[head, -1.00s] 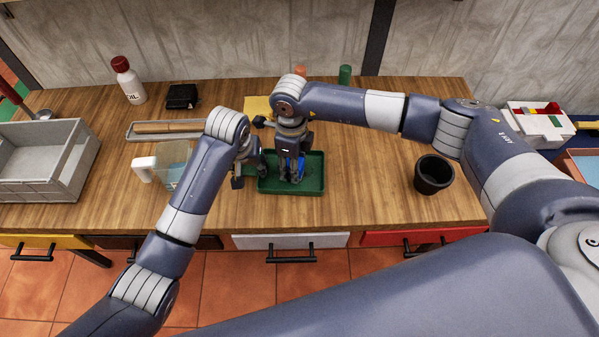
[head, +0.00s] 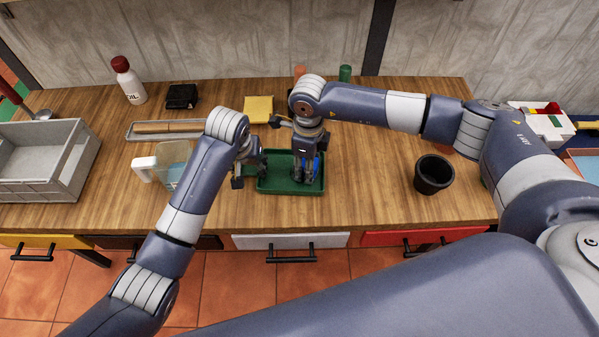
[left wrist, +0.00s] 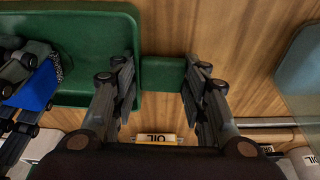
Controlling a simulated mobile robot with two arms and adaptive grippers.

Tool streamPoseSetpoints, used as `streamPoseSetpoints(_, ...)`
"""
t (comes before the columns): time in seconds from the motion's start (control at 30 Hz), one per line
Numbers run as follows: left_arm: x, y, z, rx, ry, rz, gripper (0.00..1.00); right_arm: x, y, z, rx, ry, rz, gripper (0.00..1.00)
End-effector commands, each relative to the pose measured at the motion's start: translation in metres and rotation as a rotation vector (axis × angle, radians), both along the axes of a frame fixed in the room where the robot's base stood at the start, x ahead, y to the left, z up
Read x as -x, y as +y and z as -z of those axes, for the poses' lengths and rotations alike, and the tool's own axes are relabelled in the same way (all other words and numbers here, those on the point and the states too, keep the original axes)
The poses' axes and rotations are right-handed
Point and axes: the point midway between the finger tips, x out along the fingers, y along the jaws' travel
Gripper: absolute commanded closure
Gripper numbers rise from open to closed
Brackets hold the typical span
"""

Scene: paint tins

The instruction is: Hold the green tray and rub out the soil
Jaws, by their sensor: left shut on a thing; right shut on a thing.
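The green tray (head: 273,187) lies flat near the middle of the wooden table's front edge. My left gripper (head: 250,176) is at its left end. In the left wrist view (left wrist: 158,78) its fingers are on either side of a green tab (left wrist: 163,72) of the tray, shut on it. My right gripper (head: 304,178) points down inside the right part of the tray, shut on a blue pad (head: 317,166). The blue pad (left wrist: 40,88) also shows in the left wrist view, with a grey rough layer. I cannot make out any soil on the tray floor.
A clear jug (head: 172,165) stands close left of my left gripper. A black cup (head: 434,175) stands to the right. A grey crate (head: 75,180) fills the left end.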

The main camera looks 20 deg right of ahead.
Motion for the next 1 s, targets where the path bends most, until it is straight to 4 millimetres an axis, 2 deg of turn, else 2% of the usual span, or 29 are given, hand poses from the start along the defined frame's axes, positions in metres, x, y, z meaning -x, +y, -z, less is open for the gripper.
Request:
streamPoseSetpoints(0.8, 0.001, 0.001, 0.002, -0.003, 0.004, 0.000, 0.97, 0.000, 0.000, 0.001, -0.001, -0.001, 0.000, 0.89)
streamPoseSetpoints(1.0, 0.001, 0.001, 0.002, -0.003, 0.004, 0.000, 0.97, -0.005, 0.013, 0.000, -0.002, -0.001, -0.003, 0.89)
